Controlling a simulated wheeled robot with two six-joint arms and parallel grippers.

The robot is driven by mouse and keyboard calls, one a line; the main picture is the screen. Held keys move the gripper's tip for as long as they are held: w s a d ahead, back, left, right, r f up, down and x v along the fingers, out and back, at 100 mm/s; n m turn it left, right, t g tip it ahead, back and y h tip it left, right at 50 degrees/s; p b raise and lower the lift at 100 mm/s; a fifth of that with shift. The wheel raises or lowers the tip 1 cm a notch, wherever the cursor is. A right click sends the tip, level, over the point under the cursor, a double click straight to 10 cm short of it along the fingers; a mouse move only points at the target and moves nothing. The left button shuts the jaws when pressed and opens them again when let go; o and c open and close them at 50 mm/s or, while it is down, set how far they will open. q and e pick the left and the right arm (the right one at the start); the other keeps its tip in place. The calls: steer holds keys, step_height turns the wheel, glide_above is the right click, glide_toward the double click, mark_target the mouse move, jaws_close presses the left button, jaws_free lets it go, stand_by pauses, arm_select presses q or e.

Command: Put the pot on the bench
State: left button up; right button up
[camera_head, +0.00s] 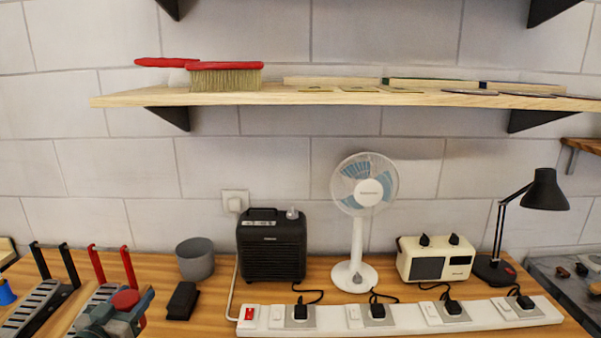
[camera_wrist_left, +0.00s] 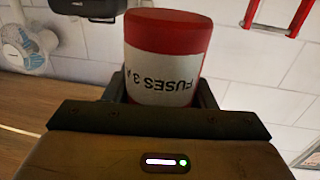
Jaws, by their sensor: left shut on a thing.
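A red pot with a white label reading "FUSES 3 A" (camera_wrist_left: 165,55) fills the middle of the left wrist view, the lettering upside down there. My left gripper (camera_wrist_left: 160,92) is shut on it, a finger on each side. In the head view my left gripper (camera_head: 117,312) is at the bottom left, with the pot's round red end (camera_head: 125,300) showing between its fingers. The wooden bench (camera_head: 215,310) lies below. I cannot tell whether the pot touches it. My right gripper is in neither view.
A grey cup (camera_head: 195,259) and a black block (camera_head: 182,301) stand right of the gripper. Racks with black (camera_head: 41,262) and red uprights (camera_head: 97,265) are at the left. A black heater (camera_head: 271,246), fan (camera_head: 357,275) and white power strip (camera_head: 400,318) occupy the middle.

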arm_select(q)
steer(key=s+d+f+m+h, duration=0.1)
steer(key=s+d+f, duration=0.15)
steer(key=s, duration=0.25)
steer(key=s+d+f+m+h, duration=0.1)
steer(key=s+d+f, duration=0.15)
steer(key=s, duration=0.25)
steer(key=s+d+f+h, duration=0.2)
steer(key=s+f, duration=0.1)
steer(key=s, duration=0.1)
steer(key=d+f+n+y+b, duration=0.1)
steer(key=d+y, duration=0.1)
steer(key=d, duration=0.1)
steer(key=d+f+n+y, duration=0.1)
steer(key=d+y, duration=0.1)
steer(key=s+d+f+n+y+b, duration=0.1)
steer(key=d+y, duration=0.1)
steer(key=d, duration=0.1)
steer(key=shift+d+f+n+y+b, duration=0.25)
steer(key=shift+d+n+y+b, duration=0.05)
steer(key=shift+d, duration=0.05)
steer(key=shift+r, duration=0.1)
stand_by(0.3)
